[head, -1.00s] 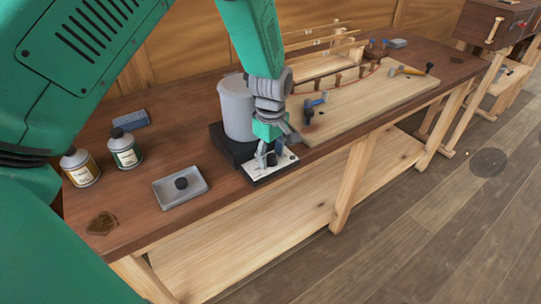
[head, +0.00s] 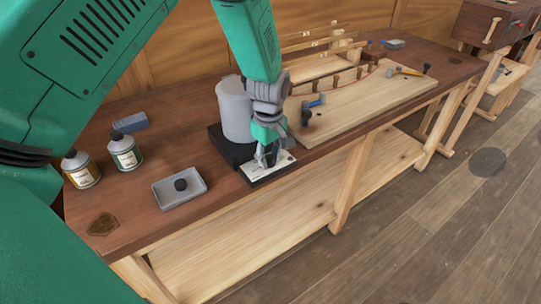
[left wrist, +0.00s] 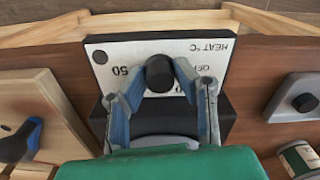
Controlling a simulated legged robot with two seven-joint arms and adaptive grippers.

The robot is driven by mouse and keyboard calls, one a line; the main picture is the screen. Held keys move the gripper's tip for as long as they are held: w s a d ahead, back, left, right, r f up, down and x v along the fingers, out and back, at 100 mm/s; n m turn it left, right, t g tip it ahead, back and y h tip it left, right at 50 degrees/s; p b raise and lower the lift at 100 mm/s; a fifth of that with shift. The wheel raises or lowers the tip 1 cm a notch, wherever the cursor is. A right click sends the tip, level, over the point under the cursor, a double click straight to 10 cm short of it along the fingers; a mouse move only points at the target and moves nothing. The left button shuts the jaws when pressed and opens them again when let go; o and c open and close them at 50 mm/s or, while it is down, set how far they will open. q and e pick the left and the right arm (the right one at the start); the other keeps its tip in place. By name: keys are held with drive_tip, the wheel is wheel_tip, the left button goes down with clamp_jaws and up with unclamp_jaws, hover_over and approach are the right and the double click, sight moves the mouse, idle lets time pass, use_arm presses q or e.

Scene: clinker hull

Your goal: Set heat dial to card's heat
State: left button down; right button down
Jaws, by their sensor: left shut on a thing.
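The heat dial is a black knob (left wrist: 159,72) on a white panel (left wrist: 110,62) marked "HEAT °C", seen upside down in the left wrist view. "50" and part of "OFF" can be read; other marks and the knob's pointer are hidden. My left gripper (left wrist: 160,84) is shut on the knob, a finger on each side. In the head view my left gripper (head: 266,158) is at the panel (head: 257,174), in front of a grey cylindrical pot (head: 233,112) on a black base. I cannot make out a card giving a heat. My right gripper is not in view.
A grey tray (head: 201,187) with a black knob-like piece (head: 181,184) lies left of the panel. Two bottles (head: 82,170) (head: 124,153) and a blue-grey block (head: 130,122) stand further left. A pale board (head: 350,112) with clamps lies to the right.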

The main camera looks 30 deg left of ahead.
use_arm(q)
drive_tip(key=shift+a+r+m+p, duration=0.1)
drive_tip(key=shift+r+m+p, duration=0.05)
drive_tip(key=shift+m+p, duration=0.9)
drive_tip(key=m+p, duration=0.1)
drive_tip(key=m, duration=0.2)
drive_tip(key=shift+w, duration=0.1)
drive_tip(key=m+p, duration=0.1)
drive_tip(key=m, duration=0.2)
drive_tip(key=shift+w+m+p, duration=0.15)
drive_tip(key=shift+m+p, duration=0.45)
drive_tip(key=shift+m, duration=0.75)
drive_tip(key=c, duration=1.3)
unclamp_jaws()
drive_tip(key=shift+f, duration=0.2)
